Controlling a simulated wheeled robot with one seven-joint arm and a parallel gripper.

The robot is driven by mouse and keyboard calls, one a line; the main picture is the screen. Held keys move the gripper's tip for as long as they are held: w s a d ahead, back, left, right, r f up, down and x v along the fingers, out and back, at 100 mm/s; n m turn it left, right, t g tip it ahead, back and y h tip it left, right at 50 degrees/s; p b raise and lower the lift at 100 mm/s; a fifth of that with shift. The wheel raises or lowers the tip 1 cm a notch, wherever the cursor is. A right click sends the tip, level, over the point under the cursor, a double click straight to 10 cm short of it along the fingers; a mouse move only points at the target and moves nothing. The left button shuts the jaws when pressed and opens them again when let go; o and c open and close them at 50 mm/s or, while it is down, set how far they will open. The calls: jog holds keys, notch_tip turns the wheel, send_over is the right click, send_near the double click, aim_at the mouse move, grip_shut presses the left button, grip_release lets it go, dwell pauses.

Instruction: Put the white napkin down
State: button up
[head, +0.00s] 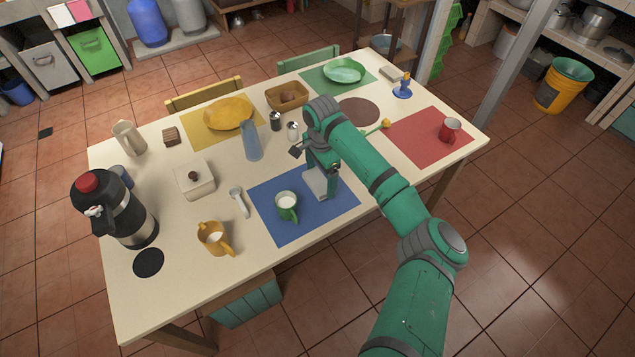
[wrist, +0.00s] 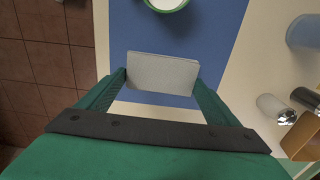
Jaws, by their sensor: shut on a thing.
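The white napkin (wrist: 162,73) is a flat, pale, folded piece between my gripper's two fingers (wrist: 160,80) in the wrist view. In the head view the napkin (head: 317,184) shows at the lower end of my gripper (head: 321,180), over the right part of the blue placemat (head: 265,222). My gripper is shut on it. I cannot tell whether the napkin touches the placemat. A green mug (head: 287,206) with white contents stands on the placemat to the left of the napkin; its rim also shows at the top of the wrist view (wrist: 166,5).
A red mug (head: 449,129) sits on a red placemat (head: 415,146) at right.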

aim_at(319, 182)
jog(key=shift+w+a+f, duration=0.15)
jog(key=shift+w+f, duration=0.25)
jog(key=shift+f, duration=0.15)
jog(key=shift+w+a+f, duration=0.15)
jog(key=shift+w+f, duration=0.2)
jog(key=shift+f, duration=1.55)
jog(key=shift+f, duration=0.15)
jog(key=o, duration=0.9)
notch_tip(319, 182, up, 12)
jog(key=shift+r, duration=0.2)
jog(key=shift+a, duration=0.1)
